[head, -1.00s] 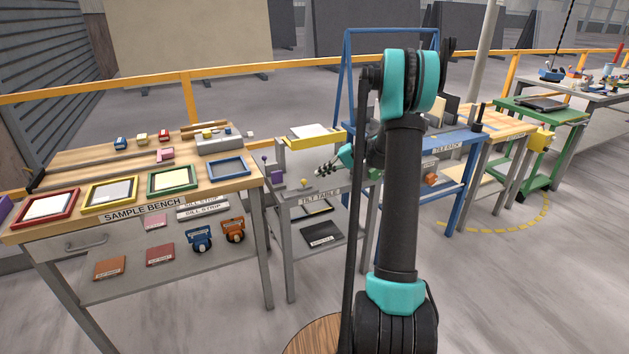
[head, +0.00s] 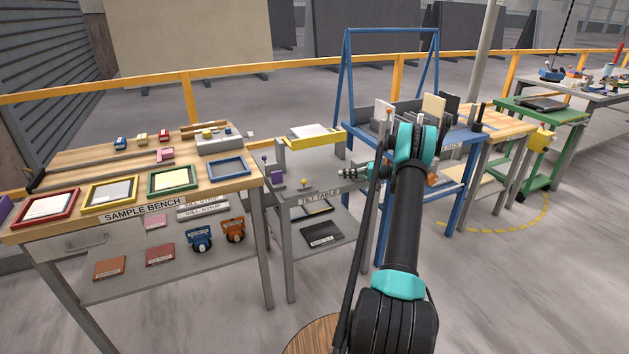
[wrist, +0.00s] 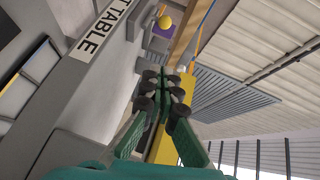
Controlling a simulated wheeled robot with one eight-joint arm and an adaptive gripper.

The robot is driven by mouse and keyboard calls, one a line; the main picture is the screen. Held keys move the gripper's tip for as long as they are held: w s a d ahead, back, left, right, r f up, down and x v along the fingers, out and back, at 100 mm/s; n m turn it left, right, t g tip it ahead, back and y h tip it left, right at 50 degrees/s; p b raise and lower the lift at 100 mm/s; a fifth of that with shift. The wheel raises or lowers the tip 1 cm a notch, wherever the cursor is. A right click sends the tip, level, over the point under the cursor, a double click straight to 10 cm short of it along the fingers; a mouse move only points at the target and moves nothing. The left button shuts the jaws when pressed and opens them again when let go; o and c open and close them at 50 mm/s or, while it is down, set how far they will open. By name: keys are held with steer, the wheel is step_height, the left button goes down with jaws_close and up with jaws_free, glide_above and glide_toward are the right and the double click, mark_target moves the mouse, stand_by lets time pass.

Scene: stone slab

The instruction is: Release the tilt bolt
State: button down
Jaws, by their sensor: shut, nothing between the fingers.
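The grey tilt table (head: 327,205) stands in the middle of the head view, its label on the front edge. A purple knob (head: 266,157) stands at the table's left side. I cannot tell which is the tilt bolt. My gripper (head: 342,173) is over the table's right part, right of the yellow knob and apart from it. In the wrist view its fingers (wrist: 165,88) are together and empty.
A yellow-edged tray (head: 315,134) is raised at the table's back; its edge runs close behind the fingers in the wrist view. The sample bench (head: 150,191) stands left with frames and blocks. A blue rack (head: 457,134) stands right. Floor at the front right is clear.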

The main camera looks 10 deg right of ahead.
mark_target(305, 181)
stand_by(0.3)
steer(key=x, duration=1)
steer(key=shift+a, duration=0.1)
steer(key=a, duration=0.1)
steer(key=s+a, duration=0.1)
steer(key=shift+s+a+f, duration=0.2)
steer(key=shift+a+f, duration=0.1)
steer(key=shift+f, duration=0.05)
steer(key=shift+s+a, duration=0.15)
steer(key=shift+a, duration=0.2)
steer(key=shift+s+a, duration=0.2)
steer(key=shift+a, duration=0.5)
steer(key=shift+s+a, duration=0.2)
steer(key=shift+a, duration=0.55)
steer(key=shift+s+a, duration=0.2)
steer(key=shift+a, duration=0.5)
